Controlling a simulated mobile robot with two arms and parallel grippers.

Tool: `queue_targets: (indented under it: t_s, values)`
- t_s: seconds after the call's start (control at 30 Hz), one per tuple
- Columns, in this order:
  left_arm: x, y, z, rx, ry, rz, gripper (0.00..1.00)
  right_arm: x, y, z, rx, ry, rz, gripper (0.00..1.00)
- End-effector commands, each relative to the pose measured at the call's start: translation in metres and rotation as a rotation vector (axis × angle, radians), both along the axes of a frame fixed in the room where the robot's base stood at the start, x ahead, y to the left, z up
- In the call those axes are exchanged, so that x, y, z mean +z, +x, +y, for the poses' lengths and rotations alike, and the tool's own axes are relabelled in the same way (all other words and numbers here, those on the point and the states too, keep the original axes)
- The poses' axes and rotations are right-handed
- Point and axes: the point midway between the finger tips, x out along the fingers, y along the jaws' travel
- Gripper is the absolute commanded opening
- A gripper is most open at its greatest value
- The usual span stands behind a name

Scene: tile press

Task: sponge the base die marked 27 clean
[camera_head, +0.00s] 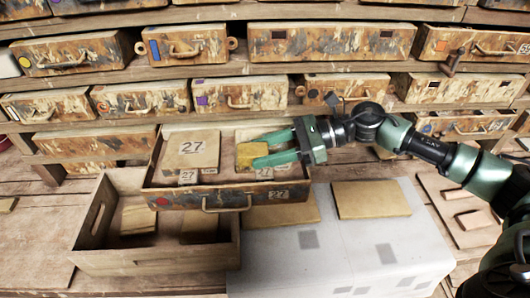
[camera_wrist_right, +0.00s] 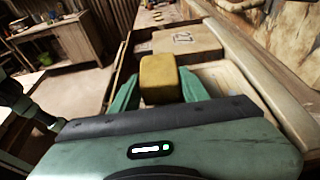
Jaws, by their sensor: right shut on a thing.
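An open drawer (camera_head: 175,200) marked 27 stands out from the shelving. A large flat block (camera_head: 190,152) marked 27 lies in its left part, and it also shows in the wrist view (camera_wrist_right: 188,40). My right gripper (camera_head: 262,153) is shut on a yellow-brown sponge (camera_head: 251,155) over the drawer's right part. The sponge also shows between the fingers in the wrist view (camera_wrist_right: 158,80). Another label 27 shows just in front of the sponge. I cannot tell which piece is the base die or whether the sponge touches anything. My left gripper is not in view.
A wooden crate (camera_head: 150,262) with pieces inside stands front left. A pale grey surface (camera_head: 330,250) with a flat tan tile (camera_head: 371,199) lies to the right. A wooden tray (camera_head: 452,222) with small blocks is farther right. Shelves of closed drawers (camera_head: 240,93) fill the back.

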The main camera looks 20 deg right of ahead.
Motion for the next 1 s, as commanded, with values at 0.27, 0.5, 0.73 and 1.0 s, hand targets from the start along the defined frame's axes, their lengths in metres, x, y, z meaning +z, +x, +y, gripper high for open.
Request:
queue_targets:
  t_s: [0.27,0.5,0.73,1.0]
  values:
    - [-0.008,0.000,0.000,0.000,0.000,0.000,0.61,0.000,0.012,-0.004,-0.001,-0.001,0.000,0.09]
    - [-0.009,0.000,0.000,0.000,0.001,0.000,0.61,-0.002,0.014,-0.005,-0.002,-0.001,0.000,0.09]
    - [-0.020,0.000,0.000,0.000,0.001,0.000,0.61,-0.004,0.027,-0.009,-0.003,0.000,0.000,0.09]
    - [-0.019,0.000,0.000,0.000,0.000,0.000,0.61,-0.004,0.029,-0.010,-0.003,-0.004,0.002,0.09]
